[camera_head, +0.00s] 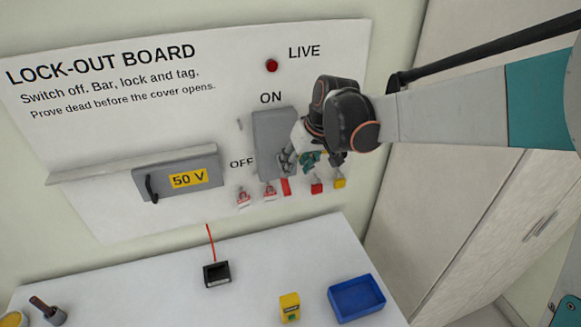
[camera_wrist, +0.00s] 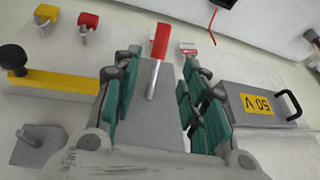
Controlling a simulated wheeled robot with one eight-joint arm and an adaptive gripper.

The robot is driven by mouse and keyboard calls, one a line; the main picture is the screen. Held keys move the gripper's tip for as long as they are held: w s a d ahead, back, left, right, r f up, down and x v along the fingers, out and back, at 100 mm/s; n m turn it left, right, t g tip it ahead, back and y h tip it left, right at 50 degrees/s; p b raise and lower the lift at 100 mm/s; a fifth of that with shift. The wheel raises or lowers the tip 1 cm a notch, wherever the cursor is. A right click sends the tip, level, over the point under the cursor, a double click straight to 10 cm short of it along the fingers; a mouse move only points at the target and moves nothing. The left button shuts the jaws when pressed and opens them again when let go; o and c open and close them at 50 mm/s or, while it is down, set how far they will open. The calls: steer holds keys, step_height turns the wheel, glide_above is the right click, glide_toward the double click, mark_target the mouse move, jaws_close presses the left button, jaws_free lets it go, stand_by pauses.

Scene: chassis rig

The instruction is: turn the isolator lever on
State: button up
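The isolator is a grey box (camera_head: 272,135) on the lock-out board, with ON printed above it and OFF at its lower left. Its lever is a metal rod with a red handle (camera_wrist: 160,40); the red end also shows below the box in the head view (camera_head: 286,187), pointing down. My gripper (camera_wrist: 160,95) is open, its green-padded fingers on either side of the lever, with visible gaps to the rod. In the head view my gripper (camera_head: 306,158) is in front of the box's lower right and hides part of it. Finger contact with the lever is not visible.
A red padlock (camera_head: 317,188), a yellow padlock (camera_head: 339,181) and tags (camera_head: 243,198) hang below the box. A yellow bar with black knob (camera_wrist: 55,83) is beside the fingers. A 50 V cover (camera_head: 178,179) is left. The LIVE lamp (camera_head: 271,66) is dark red. A blue tray (camera_head: 357,299) stands below.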

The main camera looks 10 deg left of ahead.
mark_target(286, 181)
steer(key=x, duration=1.1)
steer(key=shift+w, duration=0.15)
jaws_close()
